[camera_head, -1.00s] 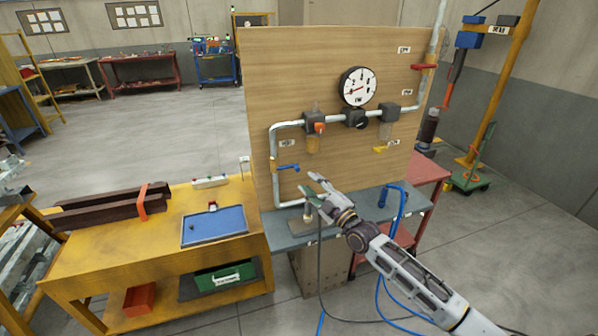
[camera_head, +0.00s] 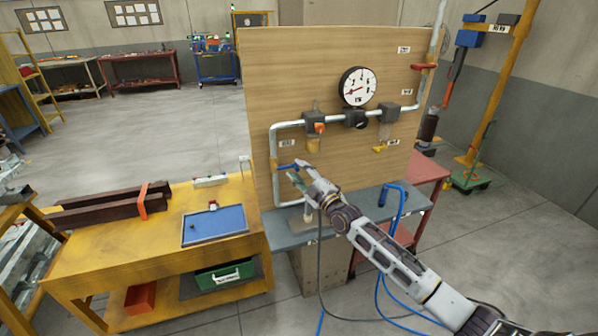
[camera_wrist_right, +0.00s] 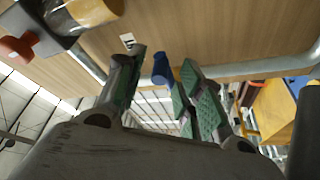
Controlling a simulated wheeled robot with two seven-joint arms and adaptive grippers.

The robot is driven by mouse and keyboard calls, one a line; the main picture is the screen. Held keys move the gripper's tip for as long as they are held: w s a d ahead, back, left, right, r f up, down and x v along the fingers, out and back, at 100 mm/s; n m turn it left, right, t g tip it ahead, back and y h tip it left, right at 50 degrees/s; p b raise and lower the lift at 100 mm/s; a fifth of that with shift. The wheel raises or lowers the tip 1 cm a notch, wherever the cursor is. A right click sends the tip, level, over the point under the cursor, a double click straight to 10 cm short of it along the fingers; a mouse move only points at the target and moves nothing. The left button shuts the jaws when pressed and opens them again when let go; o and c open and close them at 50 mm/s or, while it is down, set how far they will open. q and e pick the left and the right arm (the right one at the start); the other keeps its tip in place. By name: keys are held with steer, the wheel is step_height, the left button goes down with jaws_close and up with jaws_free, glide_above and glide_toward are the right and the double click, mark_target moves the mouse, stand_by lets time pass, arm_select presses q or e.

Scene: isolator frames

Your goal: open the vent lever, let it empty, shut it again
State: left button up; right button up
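A blue lever (camera_head: 287,166) sits on the pipe at the lower left of the wooden panel and points right, roughly level. A yellow lever (camera_head: 379,149) and a red lever (camera_head: 422,66) sit further right; the labels are too small to read. My right gripper (camera_head: 298,171) is at the blue lever's free end, fingers apart. In the right wrist view the blue lever (camera_wrist_right: 162,69) shows in the gap between the spread fingers of my right gripper (camera_wrist_right: 160,85); contact cannot be told. My left gripper is out of view.
A round gauge (camera_head: 358,87) and an orange-knobbed regulator (camera_head: 314,124) are on the panel (camera_head: 320,60). A grey shelf (camera_head: 280,231) with blue hose (camera_head: 402,203) stands below. A yellow bench (camera_head: 110,252) with a blue tray (camera_head: 214,226) is at left.

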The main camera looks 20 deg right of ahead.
steer(key=shift+w+a, duration=0.1)
steer(key=shift+w, duration=0.15)
jaws_close()
stand_by(0.3)
